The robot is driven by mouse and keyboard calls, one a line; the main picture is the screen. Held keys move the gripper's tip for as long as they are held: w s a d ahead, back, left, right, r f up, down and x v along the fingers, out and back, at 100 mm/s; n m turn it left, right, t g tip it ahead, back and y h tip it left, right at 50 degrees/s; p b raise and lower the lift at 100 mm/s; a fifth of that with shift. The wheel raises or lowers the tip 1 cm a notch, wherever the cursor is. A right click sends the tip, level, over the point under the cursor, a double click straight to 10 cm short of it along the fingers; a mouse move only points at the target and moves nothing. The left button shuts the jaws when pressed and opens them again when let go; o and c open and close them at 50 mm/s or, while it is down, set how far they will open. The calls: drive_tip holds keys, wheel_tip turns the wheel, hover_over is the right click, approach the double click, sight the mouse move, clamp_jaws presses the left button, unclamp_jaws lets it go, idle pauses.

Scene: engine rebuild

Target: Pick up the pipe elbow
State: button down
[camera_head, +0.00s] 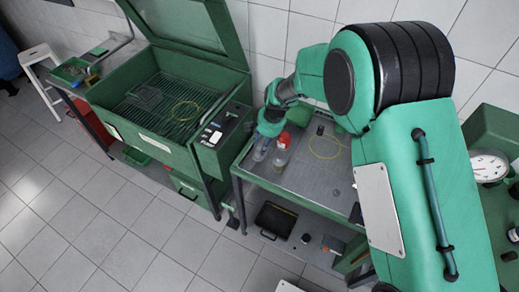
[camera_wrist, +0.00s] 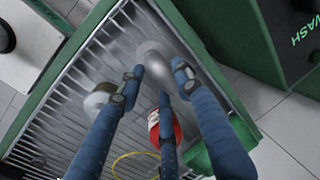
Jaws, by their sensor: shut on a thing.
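A shiny grey metal piece, which looks like the pipe elbow (camera_wrist: 152,55), shows in the wrist view at the fingertips. Its outline is blurred and its bend is not clear. My gripper (camera_wrist: 161,82) has its three blue fingers closed in around this piece, over the slatted metal table top. In the head view my gripper (camera_head: 268,128) is low over the left part of the table (camera_head: 305,178). The pipe elbow cannot be made out there.
A red-capped bottle (camera_head: 282,142) stands close to the gripper, and shows beside a finger in the wrist view (camera_wrist: 155,120). A pale jar (camera_wrist: 98,98) is near another finger. A yellow ring (camera_head: 325,147) lies to the right. The open green washer (camera_head: 165,130) stands left.

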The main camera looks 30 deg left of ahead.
sight(261, 145)
drive_tip(key=shift+r, duration=0.1)
drive_tip(key=shift+r, duration=0.55)
drive_tip(key=shift+s+d+r+p, duration=0.1)
drive_tip(key=shift+s+r+p, duration=0.1)
drive_tip(key=shift+r, duration=0.4)
drive_tip(key=shift+s+d+r+p, duration=0.1)
drive_tip(key=shift+r+p, duration=0.05)
drive_tip(key=shift+r, duration=0.45)
drive_tip(key=s+d+r+p, duration=0.1)
drive_tip(key=s+d, duration=0.9)
drive_tip(key=s, duration=0.1)
drive_tip(key=shift+s+r, duration=0.15)
drive_tip(key=shift+s, duration=0.05)
drive_tip(key=shift+d, duration=0.1)
drive_tip(key=shift+r, duration=0.1)
